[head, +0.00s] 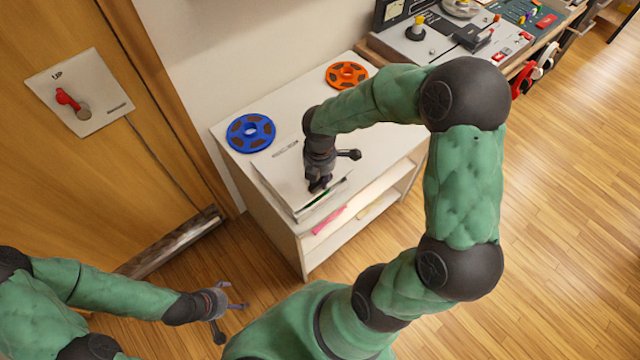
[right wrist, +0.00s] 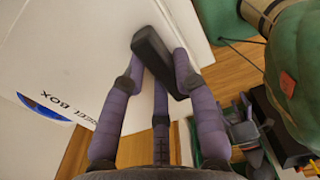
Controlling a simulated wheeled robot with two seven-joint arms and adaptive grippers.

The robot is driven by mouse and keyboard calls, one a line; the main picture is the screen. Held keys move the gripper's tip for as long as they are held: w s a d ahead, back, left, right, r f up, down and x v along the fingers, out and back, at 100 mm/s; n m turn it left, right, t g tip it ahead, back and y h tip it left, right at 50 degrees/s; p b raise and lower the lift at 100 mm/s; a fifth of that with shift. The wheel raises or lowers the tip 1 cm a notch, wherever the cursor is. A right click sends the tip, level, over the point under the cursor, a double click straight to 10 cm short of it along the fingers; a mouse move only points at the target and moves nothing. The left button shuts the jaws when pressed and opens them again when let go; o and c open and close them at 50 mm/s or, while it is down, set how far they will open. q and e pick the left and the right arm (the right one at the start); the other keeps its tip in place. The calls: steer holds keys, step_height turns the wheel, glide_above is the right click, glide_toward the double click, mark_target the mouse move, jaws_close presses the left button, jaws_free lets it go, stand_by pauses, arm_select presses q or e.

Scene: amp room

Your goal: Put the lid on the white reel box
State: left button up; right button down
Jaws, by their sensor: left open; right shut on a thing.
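A white flat lid (head: 283,178) is at the front of the white cabinet top, over the white reel box (head: 322,207). A thin dark and green strip shows at their near right edge, so I cannot tell whether the lid is fully seated. My right gripper (head: 319,184) is above the lid, with its fingers (right wrist: 160,62) shut on the lid's dark handle (right wrist: 158,58) in the right wrist view. The lid (right wrist: 130,30) fills much of that view. My left gripper (head: 222,301) is open and empty, low at the left, away from the cabinet.
A blue reel (head: 250,133) and an orange reel (head: 347,75) lie on the cabinet top (head: 300,100). Pink and yellow items lie on the shelf below. A desk with audio gear (head: 440,45) stands at the back right. A wall panel with a red lever (head: 68,98) is at left.

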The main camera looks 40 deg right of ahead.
steer(key=shift+f+b, duration=0.55)
steer(key=shift+f, duration=0.85)
steer(key=shift+s, duration=0.1)
steer(key=shift+f, duration=0.4)
steer(key=shift+f+b, duration=0.2)
steer(key=shift+b, duration=0.1)
steer(key=c, duration=1)
jaws_free()
steer(key=shift+o, duration=0.2)
step_height(320, 180, up, 13)
steer(key=p, duration=0.5)
steer(key=shift+r, duration=0.15)
